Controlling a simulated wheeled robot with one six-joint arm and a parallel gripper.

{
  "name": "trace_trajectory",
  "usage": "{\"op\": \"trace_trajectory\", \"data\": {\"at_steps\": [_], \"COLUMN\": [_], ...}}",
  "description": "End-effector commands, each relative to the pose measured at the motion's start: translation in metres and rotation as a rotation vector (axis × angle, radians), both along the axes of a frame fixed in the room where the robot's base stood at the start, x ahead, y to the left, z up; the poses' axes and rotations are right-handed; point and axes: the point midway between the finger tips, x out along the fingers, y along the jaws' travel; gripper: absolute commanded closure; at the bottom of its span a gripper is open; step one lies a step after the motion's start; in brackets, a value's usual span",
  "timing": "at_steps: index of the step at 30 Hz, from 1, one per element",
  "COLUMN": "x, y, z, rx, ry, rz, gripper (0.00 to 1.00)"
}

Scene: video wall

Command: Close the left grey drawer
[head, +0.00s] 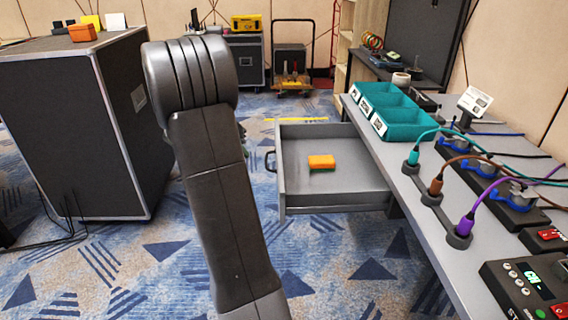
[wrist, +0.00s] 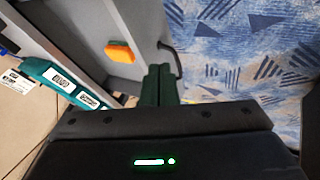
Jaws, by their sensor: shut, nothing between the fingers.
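The grey drawer (head: 350,178) stands open, pulled out to the left from under the grey workbench. An orange block with a green underside (head: 321,162) lies inside it; the block also shows in the wrist view (wrist: 120,51). The dark drawer handle (head: 270,161) is on the drawer's left end. My gripper is mostly hidden behind my arm in the head view. In the wrist view my gripper's fingers (wrist: 158,72) are together and empty, close to the drawer's front end (wrist: 152,22) and its handle (wrist: 176,60). I cannot tell whether they touch.
The workbench (head: 408,172) carries teal bins (head: 398,112), cables with coloured plugs and a control box (head: 530,285). A large black case (head: 75,140) stands at left. A hand cart (head: 292,70) stands at the back. Patterned blue carpet is clear between the case and the drawer.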

Motion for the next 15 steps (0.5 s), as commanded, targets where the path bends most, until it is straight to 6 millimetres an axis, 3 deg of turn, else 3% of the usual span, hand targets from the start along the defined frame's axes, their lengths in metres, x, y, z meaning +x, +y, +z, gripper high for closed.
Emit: {"op": "trace_trajectory", "data": {"at_steps": [7,15], "x": [0.013,0.033], "y": [-0.002,-0.029], "z": [-0.016,-0.063], "rx": [0.000,-0.001], "ry": [-0.016,-0.013], "rz": [-0.007,-0.008], "gripper": [1.00,1.00]}}
